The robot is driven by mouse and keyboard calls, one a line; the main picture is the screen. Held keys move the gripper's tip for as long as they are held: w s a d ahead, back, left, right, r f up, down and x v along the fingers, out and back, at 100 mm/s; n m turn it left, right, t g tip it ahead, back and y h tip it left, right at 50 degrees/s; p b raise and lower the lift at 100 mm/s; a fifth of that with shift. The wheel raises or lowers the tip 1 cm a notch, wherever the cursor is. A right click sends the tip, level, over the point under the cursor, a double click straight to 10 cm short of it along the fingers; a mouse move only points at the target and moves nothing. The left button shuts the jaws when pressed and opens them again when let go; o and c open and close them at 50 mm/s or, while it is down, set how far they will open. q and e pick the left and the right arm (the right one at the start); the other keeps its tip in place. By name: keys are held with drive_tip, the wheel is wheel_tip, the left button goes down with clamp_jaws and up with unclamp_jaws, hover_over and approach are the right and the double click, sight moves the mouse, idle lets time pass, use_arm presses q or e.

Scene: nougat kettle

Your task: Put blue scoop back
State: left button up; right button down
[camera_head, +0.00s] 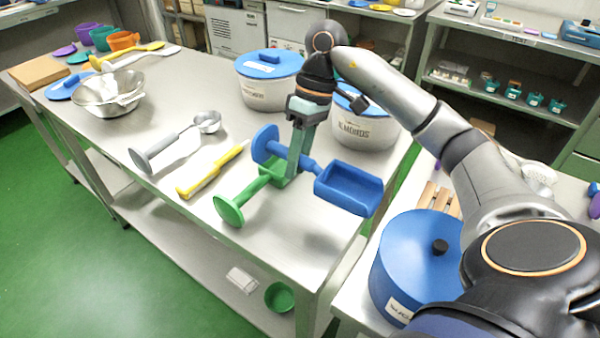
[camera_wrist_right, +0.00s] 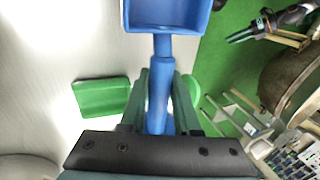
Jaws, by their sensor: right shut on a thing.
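The blue scoop (camera_head: 347,189) is held by its handle in my right gripper (camera_head: 299,172), above the near right part of the steel table (camera_head: 170,212). Its box-shaped head points right and its round end disc points left. In the right wrist view, the blue scoop (camera_wrist_right: 162,45) runs between the two fingers of my right gripper (camera_wrist_right: 160,100), head at the top. The handle is partly hidden by the fingers in the head view. My left gripper is outside the head view; a dark arm end with green fingers (camera_wrist_right: 243,34), seemingly it, shows small in the right wrist view.
A green scoop (camera_head: 230,209) lies just below the blue one. A yellow-handled tool (camera_head: 210,172) and a grey scoop (camera_head: 150,155) lie to its left. White tubs with blue lids (camera_head: 268,65) stand behind. A blue pot (camera_head: 410,262) stands on the right table.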

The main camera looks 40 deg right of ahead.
drive_tip(key=f, duration=0.3)
drive_tip(key=shift+d+f, duration=0.25)
drive_tip(key=shift+f, duration=0.1)
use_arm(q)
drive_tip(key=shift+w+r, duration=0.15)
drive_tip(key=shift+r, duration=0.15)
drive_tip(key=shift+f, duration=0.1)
use_arm(e)
drive_tip(key=shift+f+b, duration=0.3)
drive_tip(key=shift+f, duration=0.05)
drive_tip(key=shift+f+b, duration=0.3)
drive_tip(key=shift+b, duration=0.1)
drive_tip(key=c, duration=1)
unclamp_jaws()
drive_tip(key=shift+c, duration=0.2)
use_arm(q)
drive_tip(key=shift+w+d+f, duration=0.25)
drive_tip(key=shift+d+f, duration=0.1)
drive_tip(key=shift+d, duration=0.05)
use_arm(e)
drive_tip(key=o, duration=0.4)
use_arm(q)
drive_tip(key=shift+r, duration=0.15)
use_arm(e)
drive_tip(key=shift+r, duration=0.2)
